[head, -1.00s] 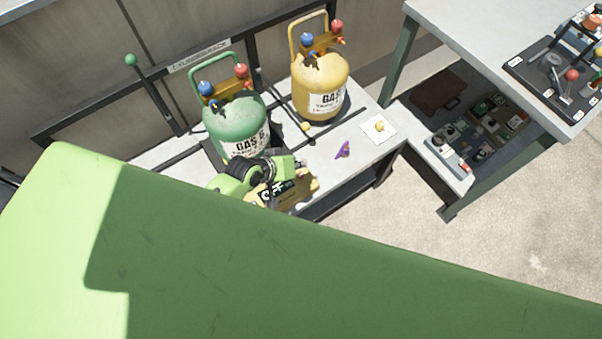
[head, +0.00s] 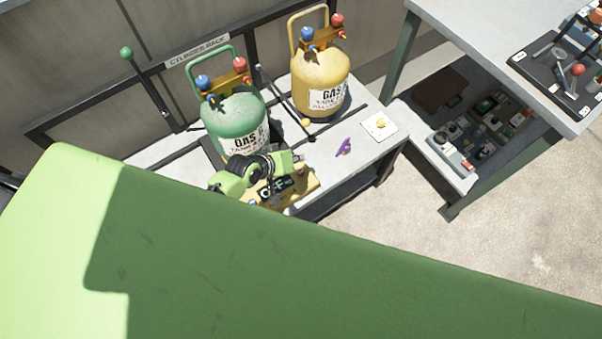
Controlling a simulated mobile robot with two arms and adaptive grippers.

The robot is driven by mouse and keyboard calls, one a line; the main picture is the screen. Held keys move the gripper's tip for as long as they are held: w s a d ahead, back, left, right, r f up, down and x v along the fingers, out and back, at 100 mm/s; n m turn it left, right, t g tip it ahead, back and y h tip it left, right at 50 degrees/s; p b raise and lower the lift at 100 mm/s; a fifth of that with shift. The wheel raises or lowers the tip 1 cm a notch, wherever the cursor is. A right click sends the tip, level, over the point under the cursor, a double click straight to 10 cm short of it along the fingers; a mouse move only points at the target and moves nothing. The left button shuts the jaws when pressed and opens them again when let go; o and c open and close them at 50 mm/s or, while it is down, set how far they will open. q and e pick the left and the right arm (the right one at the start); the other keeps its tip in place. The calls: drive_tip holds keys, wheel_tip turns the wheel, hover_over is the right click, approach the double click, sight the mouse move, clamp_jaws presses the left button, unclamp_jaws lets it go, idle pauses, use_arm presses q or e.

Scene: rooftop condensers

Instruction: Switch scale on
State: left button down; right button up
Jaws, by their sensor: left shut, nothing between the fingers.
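The yellow scale box (head: 304,188) lies on the grey bench in front of the green gas cylinder (head: 233,122). Its dark display shows pale lettering that seems to read OFF, partly covered by my arm. The green cylinder stands on a dark plate, mostly hidden. My left gripper (head: 297,160) is shut and empty, over the far edge of the scale box. I cannot tell whether its fingertips touch the box. Any switch on the box is hidden or too small to make out. My right gripper is not in view.
A yellow gas cylinder (head: 320,82) stands behind to the right. A purple item (head: 344,147) and a white pad (head: 379,125) lie on the bench. A black rack rail with a green-knobbed lever (head: 127,53) runs behind. A grey table (head: 470,35) stands at right.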

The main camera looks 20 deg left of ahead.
use_arm(q)
drive_tip(key=b, duration=0.4)
hover_over(299, 173)
wheel_tip(299, 173, down, 5)
drive_tip(key=shift+r, duration=0.1)
drive_tip(key=shift+f+b, duration=0.45)
drive_tip(key=shift+f, duration=0.45)
drive_tip(key=shift+f, duration=0.1)
drive_tip(key=shift+f, duration=0.25)
drive_tip(key=shift+f+b, duration=0.55)
drive_tip(key=shift+f, duration=0.1)
idle(0.9)
drive_tip(key=shift+r, duration=0.1)
drive_tip(key=shift+r+p, duration=0.95)
drive_tip(key=shift+p, duration=0.15)
